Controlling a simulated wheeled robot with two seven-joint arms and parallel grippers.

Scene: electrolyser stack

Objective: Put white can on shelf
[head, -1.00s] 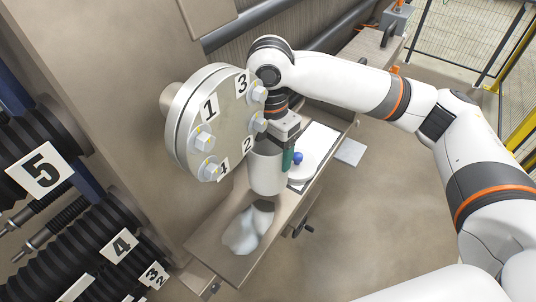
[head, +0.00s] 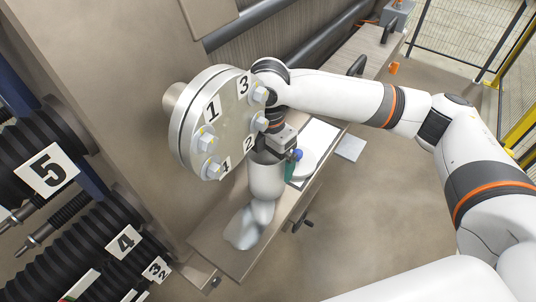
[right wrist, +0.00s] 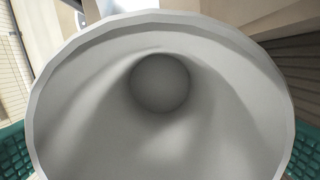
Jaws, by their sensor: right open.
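The white can (head: 265,180) stands on the narrow tan ledge (head: 215,245) below the numbered flange. My right gripper (head: 276,163) is over the can from above, with a green finger pad showing at its right side. In the right wrist view the can's round rim and hollow inside (right wrist: 160,130) fill the picture. Green pads show at the left and right edges, on either side of the can, so the jaws are open. Contact between pads and can cannot be told. My left gripper is not in view. I cannot tell which surface is the shelf.
A crumpled white-grey cloth-like thing (head: 250,224) lies close to the can on the ledge. A blue-knobbed white round thing (head: 312,162) is behind it. The bolted flange (head: 208,122) juts out close to my right wrist. Black ribbed parts (head: 50,235) stand at left.

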